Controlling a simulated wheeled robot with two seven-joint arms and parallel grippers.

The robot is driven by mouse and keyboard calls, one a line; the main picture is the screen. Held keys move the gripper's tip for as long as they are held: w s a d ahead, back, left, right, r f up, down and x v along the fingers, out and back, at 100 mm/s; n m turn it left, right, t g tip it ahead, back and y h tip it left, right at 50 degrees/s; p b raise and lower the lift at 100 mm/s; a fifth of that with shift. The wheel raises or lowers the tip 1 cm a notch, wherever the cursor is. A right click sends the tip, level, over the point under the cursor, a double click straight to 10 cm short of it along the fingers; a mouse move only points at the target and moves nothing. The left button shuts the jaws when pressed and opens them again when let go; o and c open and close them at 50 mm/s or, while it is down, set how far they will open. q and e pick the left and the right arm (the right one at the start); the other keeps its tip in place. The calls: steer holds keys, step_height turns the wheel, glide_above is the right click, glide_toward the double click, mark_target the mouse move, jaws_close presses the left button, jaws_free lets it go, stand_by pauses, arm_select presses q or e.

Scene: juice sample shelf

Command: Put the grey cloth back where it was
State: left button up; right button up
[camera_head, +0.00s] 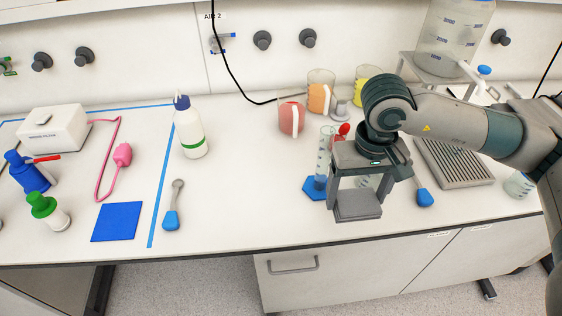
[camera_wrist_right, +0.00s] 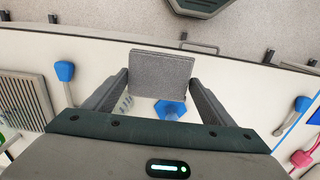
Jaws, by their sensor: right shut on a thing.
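My right gripper (camera_head: 358,194) is shut on the grey cloth (camera_head: 358,209), a small flat square held between its two fingertips. The cloth is over the front part of the bench, in front of a blue-footed measuring cylinder (camera_head: 324,150). In the right wrist view the cloth (camera_wrist_right: 161,77) spans the gap between the fingers, with the cylinder's blue foot (camera_wrist_right: 171,110) showing beyond it. I cannot tell whether the cloth touches the bench. My left gripper is not in view.
Pink (camera_head: 291,119), orange (camera_head: 320,93) and yellow (camera_head: 366,88) containers stand behind the gripper. A ribbed grey tray (camera_head: 455,162) lies at right. A white bottle (camera_head: 190,130), blue-handled scoop (camera_head: 173,208) and blue square mat (camera_head: 115,222) are at left. Bench between scoop and gripper is clear.

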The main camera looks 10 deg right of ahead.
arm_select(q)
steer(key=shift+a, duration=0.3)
arm_select(e)
steer(key=shift+a, duration=0.1)
steer(key=shift+w, duration=0.1)
